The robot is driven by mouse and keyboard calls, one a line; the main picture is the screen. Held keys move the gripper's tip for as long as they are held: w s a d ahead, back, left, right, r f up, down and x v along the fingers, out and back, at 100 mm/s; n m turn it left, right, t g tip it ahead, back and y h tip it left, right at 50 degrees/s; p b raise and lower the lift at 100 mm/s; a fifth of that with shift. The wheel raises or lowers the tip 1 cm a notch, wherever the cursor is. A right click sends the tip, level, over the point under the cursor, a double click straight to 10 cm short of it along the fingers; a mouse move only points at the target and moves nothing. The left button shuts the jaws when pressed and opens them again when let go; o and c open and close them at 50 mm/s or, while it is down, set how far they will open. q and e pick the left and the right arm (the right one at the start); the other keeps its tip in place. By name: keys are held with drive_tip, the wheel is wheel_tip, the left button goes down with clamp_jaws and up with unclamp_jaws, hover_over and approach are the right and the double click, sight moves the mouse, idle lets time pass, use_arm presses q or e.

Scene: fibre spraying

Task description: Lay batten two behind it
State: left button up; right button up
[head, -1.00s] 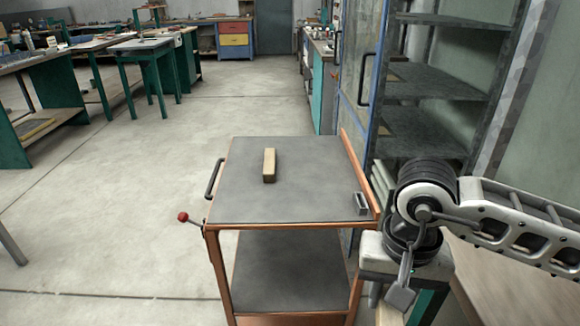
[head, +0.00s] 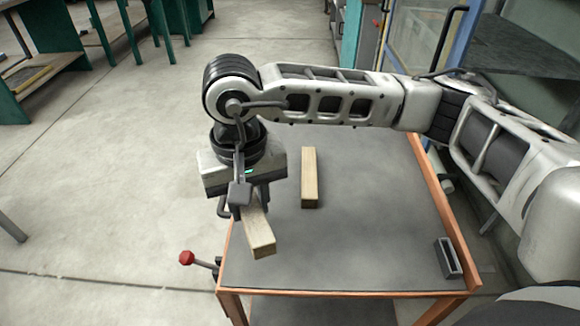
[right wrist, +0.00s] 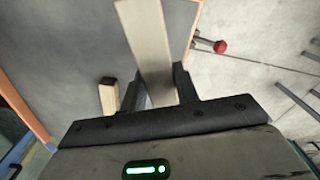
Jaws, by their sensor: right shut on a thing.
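One wooden batten (head: 309,178) lies on the grey top of the trolley (head: 350,250), pointing away from me. It also shows in the right wrist view (right wrist: 108,96). My right gripper (head: 246,205) is over the trolley's left side, shut on a second wooden batten (head: 258,236), which also shows between the fingers in the right wrist view (right wrist: 146,45). The held batten is left of the lying one and apart from it. It seems to be above the trolley top; the exact gap is unclear. The gripper hides its far end. My left gripper is not in view.
A small metal bracket (head: 447,258) stands at the trolley top's right side, by the raised orange edge (head: 432,200). A red-knobbed lever (head: 187,258) sticks out at the left. The front middle of the top is clear. A shelf cabinet stands at the right.

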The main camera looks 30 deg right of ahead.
drive_tip(key=s+d+r+m+b, duration=0.1)
drive_tip(key=s+d+r+m, duration=0.15)
drive_tip(key=d, duration=0.55)
drive_tip(key=s+d+r+m+b, duration=0.15)
drive_tip(key=s+d, duration=0.25)
drive_tip(key=d, duration=0.4)
hover_over(345, 183)
drive_tip(key=shift+m, duration=0.3)
drive_tip(key=f, duration=0.8)
drive_tip(key=shift+s+a+f+p, duration=0.25)
drive_tip(key=shift+s+a+p, duration=0.05)
drive_tip(key=shift+s, duration=0.1)
drive_tip(key=shift+w+d+f, duration=0.3)
drive_tip(key=shift+w+f, duration=0.2)
drive_tip(key=shift+f, duration=1.7)
drive_tip(key=shift+f, duration=0.2)
drive_tip(key=o, duration=1)
drive_tip(key=shift+r, duration=0.1)
